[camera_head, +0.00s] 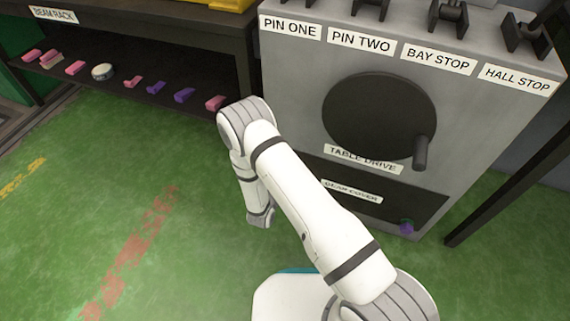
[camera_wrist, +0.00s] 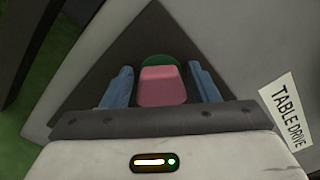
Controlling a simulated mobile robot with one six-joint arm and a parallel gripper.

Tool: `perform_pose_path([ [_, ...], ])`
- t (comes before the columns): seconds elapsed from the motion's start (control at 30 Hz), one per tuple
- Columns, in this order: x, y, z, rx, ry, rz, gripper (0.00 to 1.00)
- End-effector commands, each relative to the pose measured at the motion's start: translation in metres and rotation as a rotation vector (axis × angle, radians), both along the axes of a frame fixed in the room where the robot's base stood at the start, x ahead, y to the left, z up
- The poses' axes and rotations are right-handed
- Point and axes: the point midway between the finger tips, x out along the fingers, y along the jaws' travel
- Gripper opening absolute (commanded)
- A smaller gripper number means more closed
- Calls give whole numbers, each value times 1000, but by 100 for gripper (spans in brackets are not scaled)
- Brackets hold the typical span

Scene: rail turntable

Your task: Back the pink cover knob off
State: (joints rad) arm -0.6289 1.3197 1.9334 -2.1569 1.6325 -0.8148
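The pink cover knob (camera_wrist: 162,88) shows in the wrist view, in front of a green piece (camera_wrist: 165,60) on a dark panel. My gripper (camera_wrist: 162,86) is open, with one blue-grey finger on each side of the knob. A gap shows between each finger and the knob. In the head view the dark gear cover (camera_head: 405,200), labelled "GEAR COVER", is low on the grey cabinet, with a purple knob (camera_head: 407,227) at its lower right. My arm hides the cover's left part; I cannot make out the pink knob or my fingertips there.
Above the cover is a large black disc (camera_head: 375,112) with a handle (camera_head: 420,152), marked "TABLE DRIVE". Several levers line the cabinet's top. A dark rack (camera_head: 200,60) at left holds small pink and purple pieces. A dark leg (camera_head: 500,195) stands at right. Green floor is open at lower left.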

Motion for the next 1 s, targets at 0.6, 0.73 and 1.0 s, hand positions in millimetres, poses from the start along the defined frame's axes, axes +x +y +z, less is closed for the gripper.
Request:
perform_pose_path([
  [0.6,0,1,0,-17,6,1,21],
  [0.73,0,2,0,-55,20,2,21],
  [1.0,0,2,0,-229,85,3,21],
])
